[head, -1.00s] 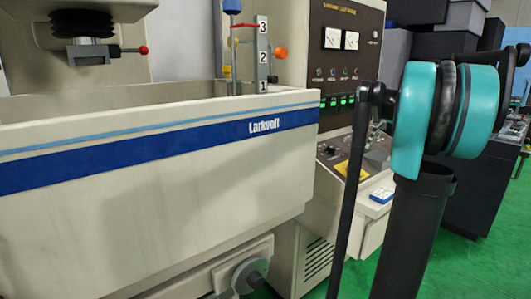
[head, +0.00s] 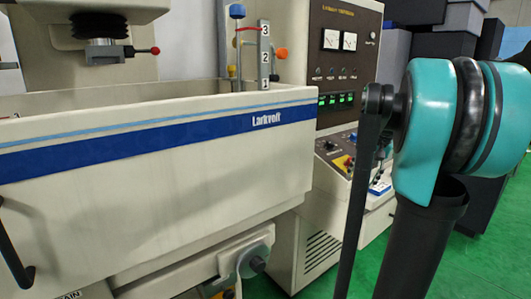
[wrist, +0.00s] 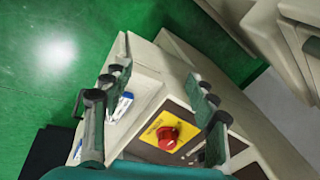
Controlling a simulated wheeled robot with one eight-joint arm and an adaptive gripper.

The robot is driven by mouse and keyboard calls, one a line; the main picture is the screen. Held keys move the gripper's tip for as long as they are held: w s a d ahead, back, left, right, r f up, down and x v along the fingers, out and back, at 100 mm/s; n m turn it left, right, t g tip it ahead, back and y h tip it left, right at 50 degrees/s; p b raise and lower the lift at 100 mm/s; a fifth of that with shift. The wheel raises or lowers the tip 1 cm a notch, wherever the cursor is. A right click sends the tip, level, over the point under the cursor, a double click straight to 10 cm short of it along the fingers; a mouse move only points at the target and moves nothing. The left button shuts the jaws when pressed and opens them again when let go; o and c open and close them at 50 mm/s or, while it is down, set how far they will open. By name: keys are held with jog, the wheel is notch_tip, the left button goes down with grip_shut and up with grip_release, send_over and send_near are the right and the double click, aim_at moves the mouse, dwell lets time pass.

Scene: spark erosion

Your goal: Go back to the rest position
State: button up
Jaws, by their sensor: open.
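My gripper (wrist: 157,72) shows in the wrist view with its two dark fingers wide apart and nothing between them. It hangs above the machine's console. A red knob on a yellow plate (wrist: 151,132) lies beneath, in the gap between the fingers, apart from them as far as I can tell.
The Larkvolt tank (head: 150,160) stands at left, with a black handle (head: 15,255) at its left edge. The control cabinet (head: 345,75) is behind it, its sloping console (head: 335,160) partly behind my arm. Dark boxes (head: 440,45) stand at back right. Green floor (head: 325,285) is open in front.

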jog(key=s+a+f+n, duration=0.2)
jog(key=s+a+f, duration=0.2)
jog(key=s+f, duration=0.3)
jog(key=s+a+f+n+t+h, duration=0.1)
jog(key=s+a+f+n, duration=0.1)
jog(key=s+a+f, duration=0.3)
jog(key=s+a+f+n+h, duration=0.1)
jog(key=s+a+f, duration=0.3)
jog(key=s+f, duration=0.5)
notch_tip(320, 180, down, 3)
jog(key=shift+s+a+f+n, duration=0.1)
jog(key=shift+s+a+n, duration=0.25)
jog(key=shift+n, duration=0.25)
